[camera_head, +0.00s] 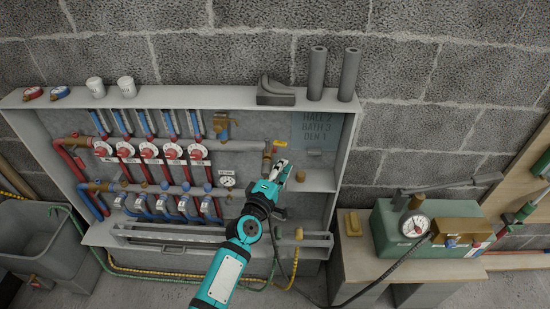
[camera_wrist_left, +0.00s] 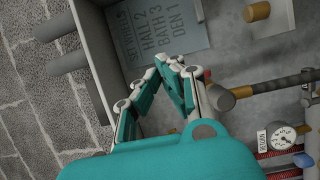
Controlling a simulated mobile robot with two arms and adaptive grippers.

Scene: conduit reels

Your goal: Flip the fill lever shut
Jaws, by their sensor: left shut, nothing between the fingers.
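My left gripper (camera_head: 281,170) is shut and empty, raised in front of the right part of the wall cabinet. Its closed fingers also show in the left wrist view (camera_wrist_left: 174,64). Just above and left of the fingertips is a brass valve fitting (camera_head: 268,149) at the end of the upper manifold pipe. My right gripper is out of view.
The cabinet's manifold holds several red and blue valves (camera_head: 148,151) and a return gauge (camera_head: 227,181). A lettered panel (camera_head: 316,131) is behind, with a shelf (camera_head: 318,180) below it. A green pump (camera_head: 390,232) stands on a bench at right. A grey tub (camera_head: 35,235) is at left.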

